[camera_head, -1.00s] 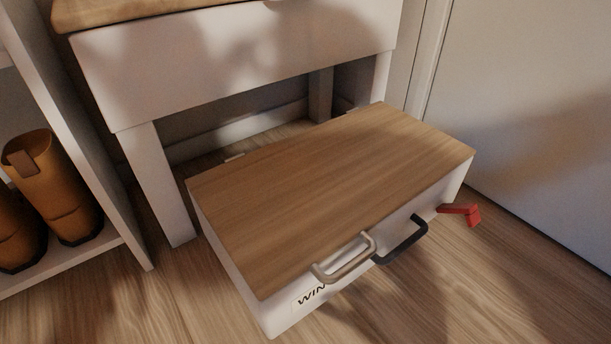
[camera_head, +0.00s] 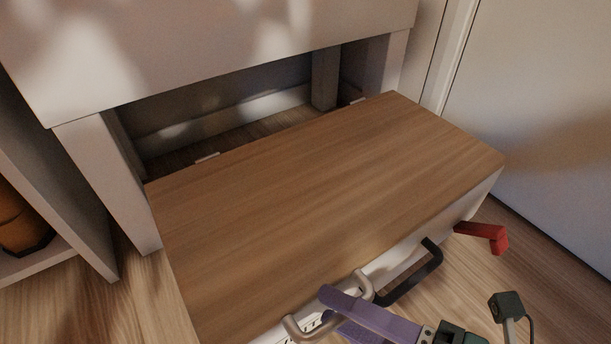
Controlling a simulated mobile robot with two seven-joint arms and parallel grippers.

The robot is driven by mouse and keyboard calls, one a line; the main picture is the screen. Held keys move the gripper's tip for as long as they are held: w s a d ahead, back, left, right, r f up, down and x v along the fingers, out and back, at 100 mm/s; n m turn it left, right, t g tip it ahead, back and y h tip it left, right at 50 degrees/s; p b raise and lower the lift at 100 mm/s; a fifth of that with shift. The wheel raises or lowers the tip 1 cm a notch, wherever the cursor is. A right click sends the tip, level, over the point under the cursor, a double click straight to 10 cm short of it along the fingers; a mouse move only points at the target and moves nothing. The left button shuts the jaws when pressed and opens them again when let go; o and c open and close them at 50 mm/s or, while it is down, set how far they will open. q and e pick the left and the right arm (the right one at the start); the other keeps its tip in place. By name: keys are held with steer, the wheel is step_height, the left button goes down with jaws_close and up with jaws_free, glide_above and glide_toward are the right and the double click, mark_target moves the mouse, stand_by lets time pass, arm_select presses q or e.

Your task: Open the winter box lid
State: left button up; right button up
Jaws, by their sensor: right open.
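The winter box is white with a flat wooden lid (camera_head: 310,205). The lid lies shut on it, with small pale hinges (camera_head: 207,157) along the back edge. A beige metal handle (camera_head: 363,280) sticks out from the lid's front edge. A black handle (camera_head: 432,262) is on the box front, and a red latch (camera_head: 485,234) juts out at its right end. My right gripper (camera_head: 330,305) has purple fingers and comes in from the lower right. It is open at the beige handle and overlaps part of it; I cannot tell whether they touch. The box lettering is mostly hidden. My left gripper is out of view.
A white bench or table (camera_head: 200,50) stands over floor space behind the box. A white shelf with a brown boot (camera_head: 20,220) is at the left. A pale door or wall panel (camera_head: 560,110) is close on the right. Wooden floor shows in front.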

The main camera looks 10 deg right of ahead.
steer(key=shift+w+a+f, duration=0.1)
steer(key=shift+w+a, duration=0.1)
steer(key=shift+w, duration=0.05)
steer(key=shift+s+a, duration=0.25)
steer(key=shift+s, duration=0.05)
steer(key=shift+w+d, duration=0.15)
steer(key=c, duration=0.7)
steer(key=shift+f, duration=0.1)
jaws_close()
steer(key=shift+f, duration=0.15)
